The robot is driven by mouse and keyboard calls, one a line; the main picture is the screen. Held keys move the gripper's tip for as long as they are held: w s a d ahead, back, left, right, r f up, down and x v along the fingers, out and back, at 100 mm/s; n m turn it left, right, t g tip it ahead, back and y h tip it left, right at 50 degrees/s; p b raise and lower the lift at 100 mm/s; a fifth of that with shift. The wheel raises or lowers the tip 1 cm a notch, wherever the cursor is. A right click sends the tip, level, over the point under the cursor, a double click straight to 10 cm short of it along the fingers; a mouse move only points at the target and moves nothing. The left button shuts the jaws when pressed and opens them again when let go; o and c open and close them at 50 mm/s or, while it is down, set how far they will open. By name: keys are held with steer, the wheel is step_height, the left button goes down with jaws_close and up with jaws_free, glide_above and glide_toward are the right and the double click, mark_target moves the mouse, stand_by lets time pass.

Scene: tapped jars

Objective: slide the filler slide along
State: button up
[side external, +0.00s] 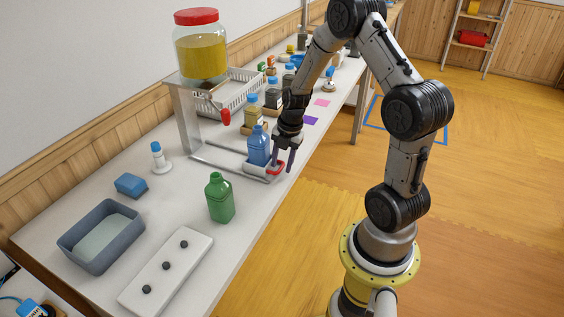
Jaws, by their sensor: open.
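The filler slide (255,169) looks like a small white carriage with a red handle (275,169) at its right end. It sits at the near end of grey rails (215,162) that run back towards a stand. A blue bottle (258,146) stands upright on the slide. My gripper (284,163) points down at the slide's right end, with its dark fingers apart on either side of the red handle or close to it. I cannot tell whether they touch it.
A large jar (201,50) of yellow liquid with a red tap (225,117) stands above the rails' far end. A green bottle (220,198), blue sponge (131,185), grey basin (86,243) and white panel (150,285) are nearer. Bottles and a basket (230,92) lie beyond.

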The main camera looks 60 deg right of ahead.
jaws_close()
stand_by(1.4)
